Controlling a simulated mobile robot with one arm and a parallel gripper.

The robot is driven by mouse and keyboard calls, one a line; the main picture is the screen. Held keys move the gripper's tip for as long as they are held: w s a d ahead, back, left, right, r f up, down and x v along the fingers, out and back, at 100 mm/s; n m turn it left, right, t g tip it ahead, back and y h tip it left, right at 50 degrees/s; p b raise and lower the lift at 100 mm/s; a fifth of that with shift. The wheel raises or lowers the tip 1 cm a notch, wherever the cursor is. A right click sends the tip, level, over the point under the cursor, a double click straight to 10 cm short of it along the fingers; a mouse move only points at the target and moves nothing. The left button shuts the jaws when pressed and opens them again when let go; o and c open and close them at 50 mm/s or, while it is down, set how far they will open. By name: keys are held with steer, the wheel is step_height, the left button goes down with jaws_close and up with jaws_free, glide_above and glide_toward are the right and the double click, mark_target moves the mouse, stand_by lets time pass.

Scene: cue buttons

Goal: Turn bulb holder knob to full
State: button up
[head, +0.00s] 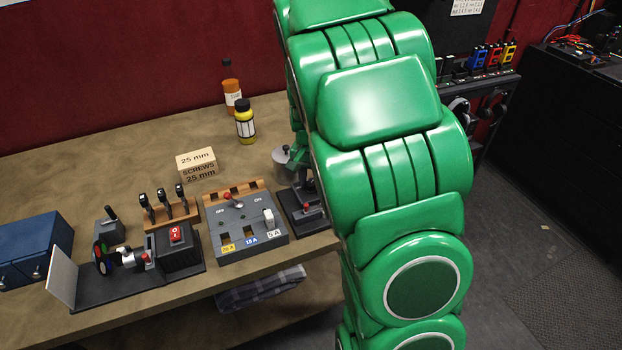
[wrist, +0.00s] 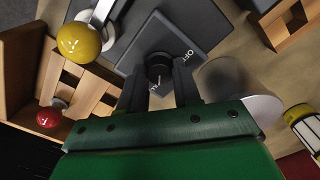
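In the wrist view a round black knob (wrist: 159,70) stands on a dark grey plate (wrist: 190,35) marked OFF at its upper right. A small white mark shows at the lower side of the knob; I cannot read it clearly. The dark fingers of my gripper (wrist: 160,80) flank the knob on both sides. They sit very close to it, but I cannot tell whether they press on it. In the head view my green gripper (head: 300,162) is low over the right end of the bench, mostly covered by my arm, and the knob is hidden there.
A silver cylinder (head: 281,161) stands close beside my gripper. In the wrist view a yellow ball (wrist: 82,40) and a red ball (wrist: 48,118) are at the left.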

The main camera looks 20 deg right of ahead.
mark_target(311, 183)
steer(key=o, duration=0.4)
steer(key=shift+r, duration=0.1)
steer(key=shift+r, duration=3.85)
